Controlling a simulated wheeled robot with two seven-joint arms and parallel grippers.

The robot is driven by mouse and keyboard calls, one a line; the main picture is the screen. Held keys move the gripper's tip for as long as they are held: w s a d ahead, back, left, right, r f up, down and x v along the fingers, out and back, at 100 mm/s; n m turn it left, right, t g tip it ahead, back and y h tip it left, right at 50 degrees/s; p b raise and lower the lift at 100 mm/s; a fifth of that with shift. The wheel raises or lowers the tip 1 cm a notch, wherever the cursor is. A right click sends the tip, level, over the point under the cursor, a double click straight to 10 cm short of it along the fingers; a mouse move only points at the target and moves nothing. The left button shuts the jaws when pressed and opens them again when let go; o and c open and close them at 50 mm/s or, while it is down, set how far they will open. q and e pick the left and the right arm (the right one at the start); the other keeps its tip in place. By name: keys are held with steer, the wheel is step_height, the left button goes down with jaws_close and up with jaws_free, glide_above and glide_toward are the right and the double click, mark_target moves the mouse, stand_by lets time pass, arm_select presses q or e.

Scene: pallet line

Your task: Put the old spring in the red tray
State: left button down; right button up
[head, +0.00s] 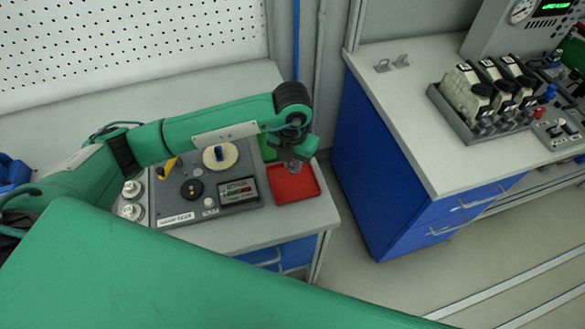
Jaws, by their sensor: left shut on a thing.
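The red tray (296,186) lies on the left grey bench, near its right front corner. My left gripper (295,166) comes in from the left and points down over the back part of the tray. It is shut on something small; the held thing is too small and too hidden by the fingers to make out. I cannot pick out the old spring anywhere else. The visible floor of the tray looks empty. My right gripper is not in view.
A grey panel (236,206) with knobs and a display stands left of the tray. A green tray (268,149) lies partly hidden behind my gripper. A blue cabinet bench (400,106) with a rack of devices (468,128) stands right, across a floor gap.

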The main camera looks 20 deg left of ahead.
mark_target(292, 172)
arm_select(q)
steer(key=shift+f, duration=0.6)
step_height(292, 172, down, 3)
steer(key=shift+f+p, duration=0.2)
steer(key=shift+p, duration=0.35)
steer(key=shift+f, duration=0.35)
steer(key=c, duration=1.8)
jaws_free()
steer(key=shift+f, duration=0.1)
steer(key=o, duration=0.5)
steer(key=shift+c, duration=0.2)
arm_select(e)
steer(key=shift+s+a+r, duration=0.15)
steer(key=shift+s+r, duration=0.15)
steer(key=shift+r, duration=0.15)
